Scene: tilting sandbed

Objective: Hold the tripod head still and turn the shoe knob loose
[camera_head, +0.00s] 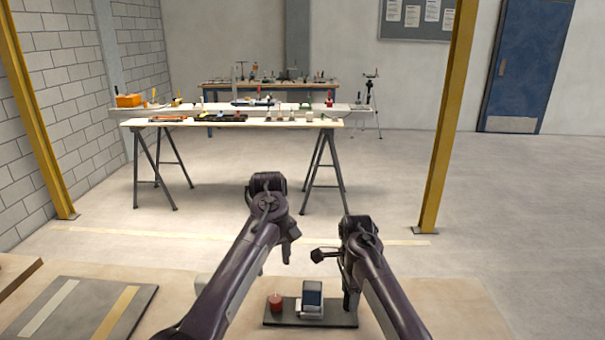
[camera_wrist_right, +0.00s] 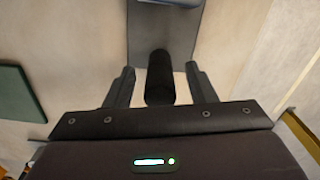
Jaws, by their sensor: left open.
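A small device with a blue-grey face (camera_head: 312,294) and pale base stands on a dark plate (camera_head: 340,318) on the near bench. I cannot tell clearly whether it is the tripod head. A black cylinder (camera_wrist_right: 160,77) shows between my right gripper's fingers (camera_wrist_right: 161,85) in the right wrist view, with gaps on both sides. My right gripper is open around it, beside the device in the head view (camera_head: 350,295). A dark knobbed rod (camera_head: 320,255) sticks out left near my right wrist. My left gripper (camera_head: 287,250) is open, above and left of the device. The shoe knob cannot be identified surely.
A red cylinder (camera_head: 275,302) stands on the plate's left end. A dark panel with two stripes (camera_head: 75,312) lies at left on the bench. A trestle table (camera_head: 160,122) with several tools stands far off. Bare bench (camera_head: 455,305) is free at right.

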